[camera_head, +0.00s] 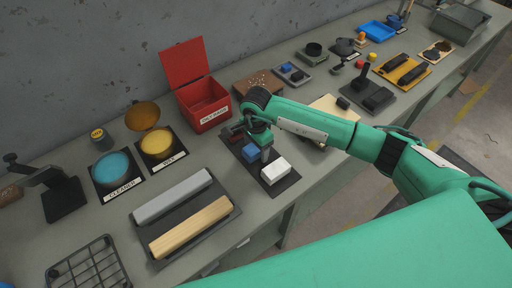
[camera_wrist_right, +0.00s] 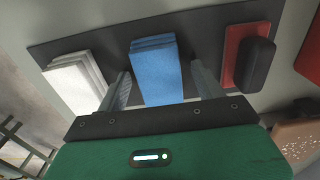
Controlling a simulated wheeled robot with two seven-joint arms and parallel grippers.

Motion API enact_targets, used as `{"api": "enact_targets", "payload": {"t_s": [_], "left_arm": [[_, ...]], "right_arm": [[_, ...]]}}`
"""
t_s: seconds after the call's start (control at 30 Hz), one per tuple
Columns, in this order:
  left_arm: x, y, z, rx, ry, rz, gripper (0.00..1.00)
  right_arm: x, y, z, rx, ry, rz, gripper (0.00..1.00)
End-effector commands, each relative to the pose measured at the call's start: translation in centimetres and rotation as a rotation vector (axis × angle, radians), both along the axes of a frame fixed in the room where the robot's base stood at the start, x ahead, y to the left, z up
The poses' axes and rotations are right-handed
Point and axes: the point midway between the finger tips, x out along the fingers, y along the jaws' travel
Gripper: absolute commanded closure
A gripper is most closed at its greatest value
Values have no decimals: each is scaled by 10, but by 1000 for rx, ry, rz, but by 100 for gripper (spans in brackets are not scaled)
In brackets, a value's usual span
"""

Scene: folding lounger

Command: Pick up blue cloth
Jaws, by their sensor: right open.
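The blue cloth (camera_wrist_right: 156,72) is a folded stack lying on a dark mat (camera_wrist_right: 105,50) in the right wrist view. It also shows in the head view (camera_head: 250,153), partly hidden by my right gripper. My right gripper (camera_wrist_right: 160,88) is open, with one finger on each side of the blue cloth and gaps showing. In the head view my right gripper (camera_head: 262,146) points down over the mat. A folded white cloth (camera_wrist_right: 76,80) lies on one side, and a red block with a black grip (camera_wrist_right: 245,62) on the other. My left gripper is not in view.
A red bin (camera_head: 205,103) with its lid up stands behind the mat. Cleaner (camera_head: 112,170) and yellow wax (camera_head: 157,144) tins stand to the left. A tray with grey and wooden bars (camera_head: 190,215) lies in front. Several tools line the bench to the right.

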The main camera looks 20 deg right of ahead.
Motion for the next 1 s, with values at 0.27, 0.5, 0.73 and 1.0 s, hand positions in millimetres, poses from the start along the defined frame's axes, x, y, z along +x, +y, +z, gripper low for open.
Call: {"api": "enact_targets", "payload": {"t_s": [0.27,0.5,0.73,1.0], "left_arm": [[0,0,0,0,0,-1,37],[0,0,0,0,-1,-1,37],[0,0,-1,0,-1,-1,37],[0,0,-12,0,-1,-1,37]], "right_arm": [[0,0,0,0,0,0,54],[0,0,0,0,0,0,79],[0,0,3,0,-1,0,79],[1,0,34,1,-6,2,79]]}}
